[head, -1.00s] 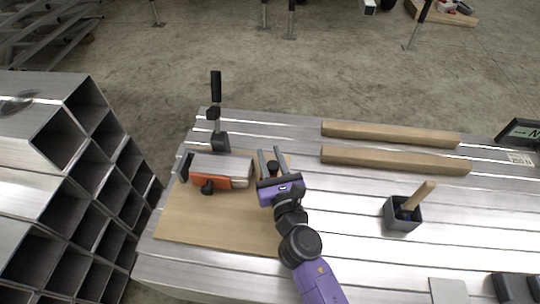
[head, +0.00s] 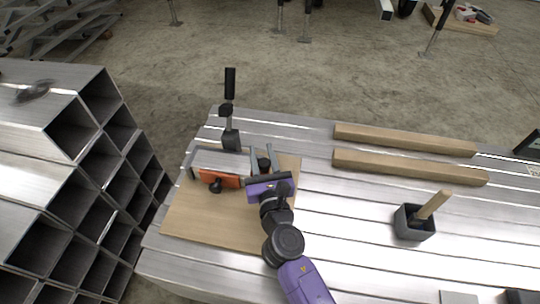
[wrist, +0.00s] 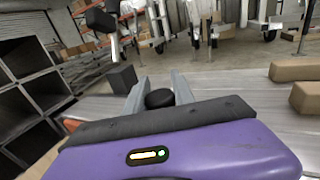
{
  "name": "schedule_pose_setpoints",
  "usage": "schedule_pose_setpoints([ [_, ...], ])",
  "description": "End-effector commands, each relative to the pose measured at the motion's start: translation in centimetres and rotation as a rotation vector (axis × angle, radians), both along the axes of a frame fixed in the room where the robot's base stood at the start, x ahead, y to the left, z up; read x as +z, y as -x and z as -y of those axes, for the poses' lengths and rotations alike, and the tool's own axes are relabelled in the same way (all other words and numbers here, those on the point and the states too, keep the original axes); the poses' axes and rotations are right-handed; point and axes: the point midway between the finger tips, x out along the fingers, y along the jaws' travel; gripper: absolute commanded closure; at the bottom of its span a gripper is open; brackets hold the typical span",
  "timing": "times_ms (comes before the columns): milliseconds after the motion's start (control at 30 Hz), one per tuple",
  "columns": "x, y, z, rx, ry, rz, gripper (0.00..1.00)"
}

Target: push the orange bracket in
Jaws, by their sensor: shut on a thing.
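The orange bracket (head: 220,181) lies along the near side of a silver aluminium block (head: 222,162) on the wooden board. A black knob (head: 215,186) sticks out of its near face. My gripper (head: 268,154) is just right of the block, its two grey fingers pointing away over the board. The fingers are shut on a second black knob (head: 264,164), which also shows between them in the wrist view (wrist: 159,98). I cannot tell whether this knob is joined to the bracket. In the wrist view only a bit of orange (wrist: 71,125) shows at left.
A black-handled clamp (head: 230,110) stands behind the block. The wooden board (head: 220,228) is bare in front. Two wooden bars (head: 405,140) and a dark cup with a wooden handle (head: 415,224) are on the right. Stacked square tubes (head: 60,120) stand left of the table.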

Motion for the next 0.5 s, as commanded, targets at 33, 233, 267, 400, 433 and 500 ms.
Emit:
schedule_pose_setpoints([
  [33, -0.08, 0.06, -0.08, 0.002, 0.000, -0.002, 1.00],
  [233, -0.07, 0.06, -0.09, 0.003, 0.000, -0.002, 0.52],
  [267, -0.07, 0.06, -0.08, 0.003, 0.000, -0.002, 0.49],
  [400, -0.03, 0.05, -0.04, 0.002, 0.000, -0.001, 0.49],
  [433, -0.03, 0.04, -0.04, 0.002, 0.000, -0.001, 0.49],
  [500, -0.02, 0.04, -0.03, 0.002, 0.000, -0.001, 0.49],
])
